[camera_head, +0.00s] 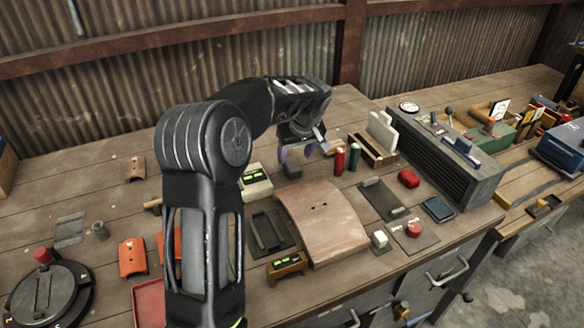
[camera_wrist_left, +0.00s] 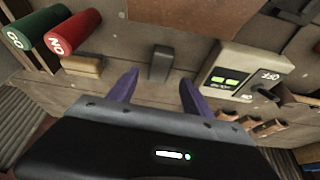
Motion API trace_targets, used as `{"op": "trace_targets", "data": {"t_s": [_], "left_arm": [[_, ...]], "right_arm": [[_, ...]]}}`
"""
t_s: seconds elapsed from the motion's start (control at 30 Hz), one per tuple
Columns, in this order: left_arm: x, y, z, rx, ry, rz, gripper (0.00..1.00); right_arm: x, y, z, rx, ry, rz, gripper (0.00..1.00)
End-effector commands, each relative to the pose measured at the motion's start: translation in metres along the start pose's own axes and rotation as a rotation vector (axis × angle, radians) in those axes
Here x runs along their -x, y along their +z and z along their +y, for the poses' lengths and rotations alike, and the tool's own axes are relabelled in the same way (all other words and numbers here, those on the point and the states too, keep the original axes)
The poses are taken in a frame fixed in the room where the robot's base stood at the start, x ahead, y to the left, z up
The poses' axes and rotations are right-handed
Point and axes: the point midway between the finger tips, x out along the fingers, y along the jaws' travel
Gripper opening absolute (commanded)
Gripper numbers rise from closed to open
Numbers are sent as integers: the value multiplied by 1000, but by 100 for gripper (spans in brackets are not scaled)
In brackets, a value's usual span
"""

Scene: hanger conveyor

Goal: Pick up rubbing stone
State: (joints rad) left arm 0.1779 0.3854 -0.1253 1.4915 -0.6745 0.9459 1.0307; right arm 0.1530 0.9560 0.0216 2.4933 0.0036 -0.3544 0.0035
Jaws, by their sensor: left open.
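A small dark grey block, which looks like the rubbing stone (camera_head: 292,171), lies on the wooden bench. It also shows in the left wrist view (camera_wrist_left: 160,63), lying just beyond the fingertips and lined up with the gap between them. My left gripper (camera_head: 303,154) is open and empty, with its purple fingers (camera_wrist_left: 159,80) pointing toward the block. No contact with the block can be seen. The right gripper is in neither view.
A tan block (camera_wrist_left: 80,66) lies left of the fingers in the wrist view, near the red (camera_head: 340,161) and green (camera_head: 354,156) cylinders. A beige box with green lights (camera_head: 255,180) stands on the block's other side. A curved tan plate (camera_head: 322,222) lies in front.

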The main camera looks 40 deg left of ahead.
Motion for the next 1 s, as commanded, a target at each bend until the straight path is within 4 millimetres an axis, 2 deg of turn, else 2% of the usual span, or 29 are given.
{"op": "trace_targets", "data": {"t_s": [0.2,0.4,1.0], "left_arm": [[-25,0,-1,0,-5,-4,58],[-48,0,0,0,-2,-1,58],[-50,1,0,0,-1,-1,58]], "right_arm": [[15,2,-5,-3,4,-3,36],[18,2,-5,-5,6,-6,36],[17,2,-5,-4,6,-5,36]]}}
